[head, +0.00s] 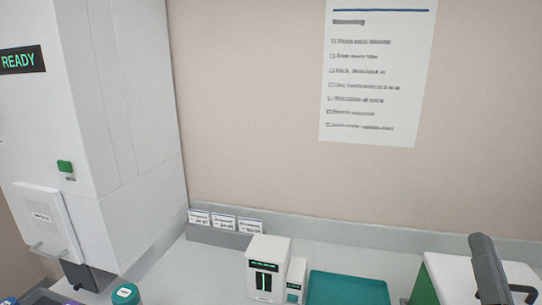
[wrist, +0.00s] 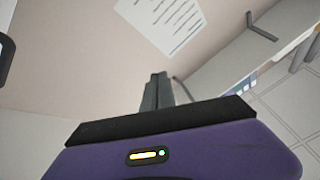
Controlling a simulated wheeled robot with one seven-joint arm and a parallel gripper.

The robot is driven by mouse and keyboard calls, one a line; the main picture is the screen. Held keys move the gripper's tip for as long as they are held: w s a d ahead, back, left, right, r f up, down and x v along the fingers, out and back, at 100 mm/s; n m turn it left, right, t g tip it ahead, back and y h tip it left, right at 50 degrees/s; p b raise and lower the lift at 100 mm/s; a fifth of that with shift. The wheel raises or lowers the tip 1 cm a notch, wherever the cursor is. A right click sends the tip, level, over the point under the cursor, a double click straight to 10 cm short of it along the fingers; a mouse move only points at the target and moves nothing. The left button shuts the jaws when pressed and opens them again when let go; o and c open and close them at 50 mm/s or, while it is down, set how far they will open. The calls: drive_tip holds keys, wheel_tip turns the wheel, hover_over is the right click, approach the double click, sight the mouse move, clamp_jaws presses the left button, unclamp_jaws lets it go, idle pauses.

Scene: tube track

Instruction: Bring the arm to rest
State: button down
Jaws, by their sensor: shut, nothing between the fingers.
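My gripper (wrist: 156,92) shows in the wrist view, with its grey fingers together and nothing held between them. Behind the fingers are the wall and the printed checklist sheet (wrist: 165,22), so the gripper is clear of any object there.
In the head view a tall white machine (head: 130,130) reading READY stands at left. The checklist (head: 375,75) hangs behind.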

drive_tip(key=s+a+f+n+g+y, duration=0.3)
drive_tip(key=s+a+f+n+g, duration=0.1)
drive_tip(key=s+f, duration=0.9)
drive_tip(key=s+a+f+n+g+y+b, duration=0.1)
drive_tip(key=s+a+f+n+g+y, duration=0.2)
drive_tip(key=s+a+f, duration=0.4)
drive_tip(key=s+f+n+g, duration=0.1)
drive_tip(key=s+f+n, duration=0.1)
drive_tip(key=s+f, duration=0.5)
drive_tip(key=shift+s+f, duration=0.15)
drive_tip(key=shift+s, duration=0.75)
